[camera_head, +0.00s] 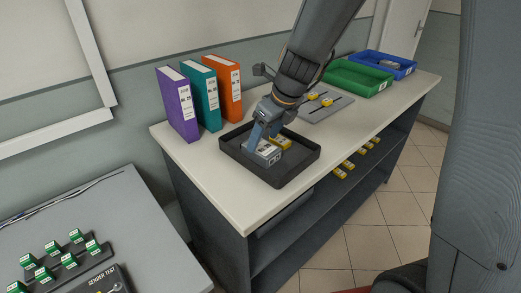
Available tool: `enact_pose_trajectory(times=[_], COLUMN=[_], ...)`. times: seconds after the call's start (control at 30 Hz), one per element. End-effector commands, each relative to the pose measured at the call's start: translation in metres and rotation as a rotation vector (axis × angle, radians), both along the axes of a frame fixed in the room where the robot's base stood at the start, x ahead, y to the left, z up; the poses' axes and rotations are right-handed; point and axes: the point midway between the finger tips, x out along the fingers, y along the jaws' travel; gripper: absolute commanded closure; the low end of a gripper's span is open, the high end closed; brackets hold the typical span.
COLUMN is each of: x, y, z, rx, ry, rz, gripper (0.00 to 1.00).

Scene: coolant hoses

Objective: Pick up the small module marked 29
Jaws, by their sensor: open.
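My gripper (259,134) is pointed down into a black tray (291,178) on the light counter. It is directly over a grey box-like module (266,155) in the tray, and I cannot tell whether it touches it. A yellow module (283,142) lies just to the right of the grey one, partly behind my gripper and wrist. My gripper is open. The markings on the modules are too small to read, so I cannot tell which one bears 29.
Purple (178,104), teal (203,94) and orange (226,86) binders stand behind the tray. A grey panel with yellow parts (326,104), a green bin (357,79) and a blue bin (385,65) are further right. Green modules (62,258) stand on the left table; yellow ones (348,164) sit on a lower shelf.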

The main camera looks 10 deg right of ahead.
Motion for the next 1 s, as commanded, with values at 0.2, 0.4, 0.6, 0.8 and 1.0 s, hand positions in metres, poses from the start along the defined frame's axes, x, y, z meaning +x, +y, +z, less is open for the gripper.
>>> enact_pose_trajectory(times=[0.2, 0.4, 0.6, 0.8, 1.0], x=[0.009, 0.014, 0.014, 0.014, 0.014], y=[0.006, 0.009, 0.008, 0.008, 0.008], z=[-0.029, -0.043, -0.043, -0.043, -0.046], rx=[0.0, 0.0, 0.0, 0.0, -0.001], ry=[0.004, 0.001, 0.0, 0.0, 0.001], rz=[0.002, -0.001, -0.001, -0.002, -0.002], gripper=[0.38, 0.38, 0.38, 0.38, 0.38])
